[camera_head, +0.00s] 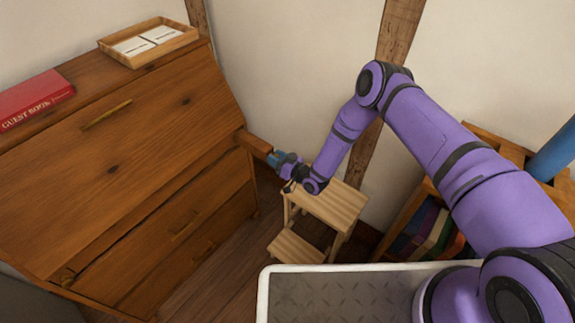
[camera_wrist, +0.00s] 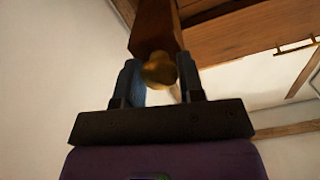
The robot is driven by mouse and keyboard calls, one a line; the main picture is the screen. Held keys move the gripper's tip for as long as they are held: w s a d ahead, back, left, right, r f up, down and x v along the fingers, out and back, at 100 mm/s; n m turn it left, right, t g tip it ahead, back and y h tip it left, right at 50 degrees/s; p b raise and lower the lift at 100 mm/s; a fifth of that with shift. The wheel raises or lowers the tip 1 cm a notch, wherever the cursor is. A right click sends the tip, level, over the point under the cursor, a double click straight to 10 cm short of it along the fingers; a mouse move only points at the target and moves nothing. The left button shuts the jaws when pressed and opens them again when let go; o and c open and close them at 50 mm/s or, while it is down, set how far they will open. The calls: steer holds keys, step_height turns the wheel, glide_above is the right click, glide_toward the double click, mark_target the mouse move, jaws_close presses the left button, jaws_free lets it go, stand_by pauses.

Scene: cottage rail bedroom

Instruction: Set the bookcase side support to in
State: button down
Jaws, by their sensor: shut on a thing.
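The wooden bookcase (camera_head: 110,150) with a sloping front and drawers stands at the left in the head view. Its side support (camera_head: 252,142) is a brown wooden bar that sticks out from the right side. In the wrist view the support (camera_wrist: 155,25) runs away from me and bears a round brass knob (camera_wrist: 158,70) on its end. My gripper (camera_head: 274,158) is at the end of the bar. In the wrist view its blue fingers (camera_wrist: 160,82) lie on both sides of the knob, shut on it. The exact contact is partly hidden.
A pale wooden step stool (camera_head: 330,205) stands below my gripper. A low shelf with several books (camera_head: 425,230) is at the right behind my arm. A red guest book (camera_head: 35,100) and a wooden tray (camera_head: 185,40) lie on top of the bookcase.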

mark_target(253, 144)
steer(key=x, duration=1.2)
steer(key=c, duration=0.7)
jaws_free()
steer(key=shift+c, duration=0.2)
steer(key=v, duration=1.1)
